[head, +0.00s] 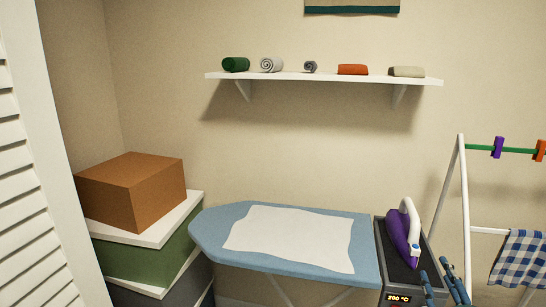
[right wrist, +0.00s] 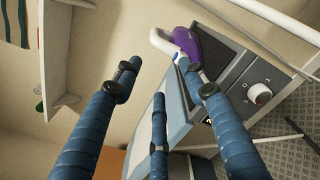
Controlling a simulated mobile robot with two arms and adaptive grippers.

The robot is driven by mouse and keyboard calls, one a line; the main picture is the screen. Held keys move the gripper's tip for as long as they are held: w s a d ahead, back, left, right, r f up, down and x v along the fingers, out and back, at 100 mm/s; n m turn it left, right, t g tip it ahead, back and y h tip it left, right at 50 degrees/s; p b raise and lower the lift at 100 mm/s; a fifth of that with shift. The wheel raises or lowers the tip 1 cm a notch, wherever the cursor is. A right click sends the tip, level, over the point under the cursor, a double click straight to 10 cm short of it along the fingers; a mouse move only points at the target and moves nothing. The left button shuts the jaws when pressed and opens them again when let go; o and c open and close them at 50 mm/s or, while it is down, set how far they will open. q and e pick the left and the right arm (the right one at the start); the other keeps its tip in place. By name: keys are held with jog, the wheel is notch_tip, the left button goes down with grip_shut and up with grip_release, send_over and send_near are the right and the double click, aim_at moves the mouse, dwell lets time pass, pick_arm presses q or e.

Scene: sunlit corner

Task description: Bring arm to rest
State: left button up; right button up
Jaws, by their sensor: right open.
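My right gripper (head: 440,283) shows at the bottom right of the head view, in front of the iron's dark rest. In the right wrist view its blue fingers (right wrist: 163,80) are spread apart with nothing between them. A purple and white iron (head: 403,236) stands on the dark rest (head: 382,258) at the right end of the ironing board, and the gripper is apart from it as far as I can tell. The iron also shows in the right wrist view (right wrist: 187,42), beyond the fingers. My left gripper is not in view.
A blue ironing board (head: 205,235) carries a flat white cloth (head: 290,238). A drying rack (head: 465,200) with a checked cloth (head: 520,258) stands at the right. Stacked boxes (head: 150,245) stand at the left. A wall shelf (head: 330,77) holds several rolled towels.

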notch_tip(320, 180, down, 24)
jog(key=s+d+m+g, duration=0.2)
jog(key=m+g, duration=0.3)
jog(key=m, duration=0.2)
jog(key=s+a+f+m+g+y, duration=0.1)
jog(key=s+f+m+g, duration=0.1)
jog(key=s+f, duration=0.5)
jog(key=s+a+f+m+g, duration=0.1)
jog(key=s+a+f+m, duration=0.1)
jog(key=f, duration=0.8)
jog(key=s+a+f+m+g+y, duration=0.15)
jog(key=s+a+f+m, duration=0.25)
jog(key=s+f, duration=0.5)
jog(key=s+a+f+m+g, duration=0.3)
jog(key=s+f, duration=0.6)
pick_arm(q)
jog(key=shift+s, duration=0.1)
pick_arm(e)
jog(key=s+a+f+m+g, duration=0.2)
jog(key=s+a+f+m, duration=0.1)
jog(key=s, duration=0.7)
jog(key=s+a+f+m+g+y, duration=0.1)
jog(key=s+a+f+m+g, duration=0.1)
jog(key=s, duration=0.9)
jog(key=a+f+m, duration=0.1)
jog(key=a+f, duration=0.1)
jog(key=a, duration=0.1)
jog(key=shift+f, duration=0.25)
jog(key=shift+w, duration=0.1)
